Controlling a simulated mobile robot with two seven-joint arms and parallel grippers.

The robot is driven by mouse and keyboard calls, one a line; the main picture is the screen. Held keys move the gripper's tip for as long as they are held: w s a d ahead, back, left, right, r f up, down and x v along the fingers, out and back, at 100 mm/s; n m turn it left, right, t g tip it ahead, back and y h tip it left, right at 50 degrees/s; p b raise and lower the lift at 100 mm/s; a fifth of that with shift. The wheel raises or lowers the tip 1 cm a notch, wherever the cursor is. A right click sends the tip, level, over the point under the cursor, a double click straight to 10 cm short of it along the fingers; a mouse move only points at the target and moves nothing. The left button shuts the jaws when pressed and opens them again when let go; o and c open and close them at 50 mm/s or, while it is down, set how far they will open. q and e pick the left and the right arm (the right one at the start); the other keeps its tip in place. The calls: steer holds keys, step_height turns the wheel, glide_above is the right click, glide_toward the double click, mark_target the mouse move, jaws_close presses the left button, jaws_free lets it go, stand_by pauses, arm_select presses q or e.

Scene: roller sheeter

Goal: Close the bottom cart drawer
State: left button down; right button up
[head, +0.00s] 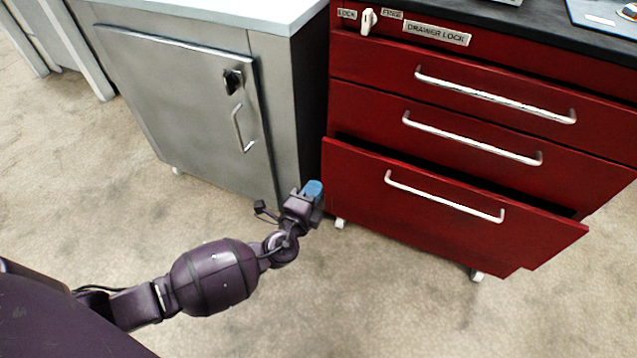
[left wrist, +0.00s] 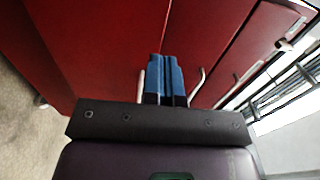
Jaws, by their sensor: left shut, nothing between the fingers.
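The red cart (head: 490,120) has three drawers with silver bar handles. Its bottom drawer (head: 430,226) is pulled out part way, with a dark gap above its front panel; its handle (head: 445,198) shows clearly. The two drawers above look shut. My left gripper (head: 313,190) has blue fingertips and is by the left edge of the bottom drawer's front; I cannot tell whether it touches. In the left wrist view, the blue fingers (left wrist: 166,78) are together and empty, pointing at red panels. My right gripper is not in view.
A grey metal cabinet (head: 180,90) with a light top stands left of the cart, close to my left gripper. A lock switch (head: 368,21) sits at the cart's top left. Open floor (head: 370,310) lies in front of the cart.

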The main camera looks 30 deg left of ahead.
mark_target(338, 149)
arm_select(q)
steer(key=w, duration=0.5)
steer(key=w+b, duration=0.1)
steer(key=w, duration=0.5)
steer(key=shift+w+a+f, duration=0.1)
steer(key=shift+w+a, duration=0.05)
steer(key=shift+a, duration=0.05)
steer(key=shift+w, duration=0.35)
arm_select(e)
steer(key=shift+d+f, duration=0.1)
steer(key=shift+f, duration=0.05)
